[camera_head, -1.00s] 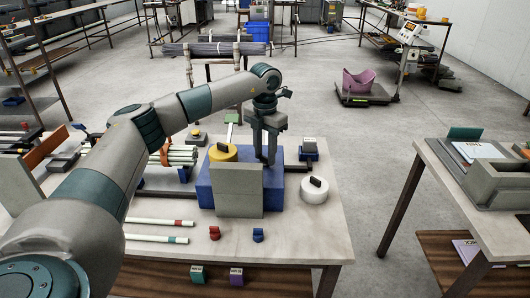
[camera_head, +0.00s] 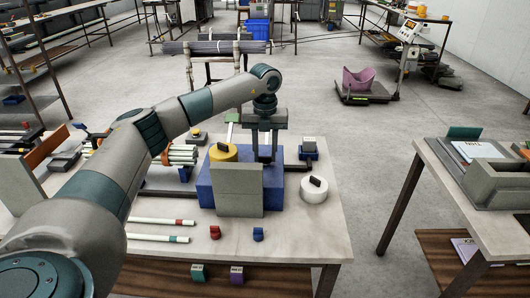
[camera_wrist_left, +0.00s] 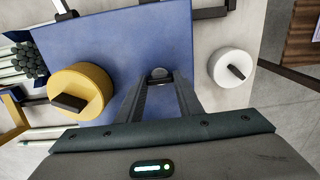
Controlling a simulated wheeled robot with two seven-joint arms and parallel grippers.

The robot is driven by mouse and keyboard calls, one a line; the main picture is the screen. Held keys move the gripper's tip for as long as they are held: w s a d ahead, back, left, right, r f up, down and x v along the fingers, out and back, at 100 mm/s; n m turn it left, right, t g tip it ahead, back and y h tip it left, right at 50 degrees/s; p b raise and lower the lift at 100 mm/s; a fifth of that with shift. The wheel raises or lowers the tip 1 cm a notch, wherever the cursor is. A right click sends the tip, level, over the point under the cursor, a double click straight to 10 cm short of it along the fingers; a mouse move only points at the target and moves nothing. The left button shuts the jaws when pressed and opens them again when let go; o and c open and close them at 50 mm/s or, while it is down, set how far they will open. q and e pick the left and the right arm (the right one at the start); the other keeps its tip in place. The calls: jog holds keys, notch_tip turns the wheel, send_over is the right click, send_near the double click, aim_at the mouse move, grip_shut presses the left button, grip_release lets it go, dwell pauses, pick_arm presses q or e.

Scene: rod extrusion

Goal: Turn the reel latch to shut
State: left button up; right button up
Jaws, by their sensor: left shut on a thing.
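My left gripper (camera_head: 266,160) points down over the blue block (camera_head: 204,192), behind the upright grey plate (camera_head: 238,190). A yellow drum (camera_head: 223,153) with a dark bar on top stands left of the gripper. A white drum (camera_head: 314,191) with a dark bar stands to the right. My right gripper is not in view.
White rods (camera_head: 160,222) with coloured ends lie at the front left of the table. A red piece (camera_head: 214,232) and a blue piece (camera_head: 258,234) lie near the front edge. A second table (camera_head: 430,165) stands to the right across open floor.

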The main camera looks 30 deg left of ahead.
aim_at(265, 157)
pick_arm(q)
jog(key=shift+w+r, duration=0.1)
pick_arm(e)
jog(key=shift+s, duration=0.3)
pick_arm(q)
jog(key=o, duration=1.1)
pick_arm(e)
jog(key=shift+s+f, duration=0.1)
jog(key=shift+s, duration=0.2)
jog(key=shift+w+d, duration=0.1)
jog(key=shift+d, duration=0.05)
pick_arm(q)
jog(key=shift+r, duration=0.8)
jog(key=shift+r+b, duration=1.1)
jog(key=shift+r, duration=6.75)
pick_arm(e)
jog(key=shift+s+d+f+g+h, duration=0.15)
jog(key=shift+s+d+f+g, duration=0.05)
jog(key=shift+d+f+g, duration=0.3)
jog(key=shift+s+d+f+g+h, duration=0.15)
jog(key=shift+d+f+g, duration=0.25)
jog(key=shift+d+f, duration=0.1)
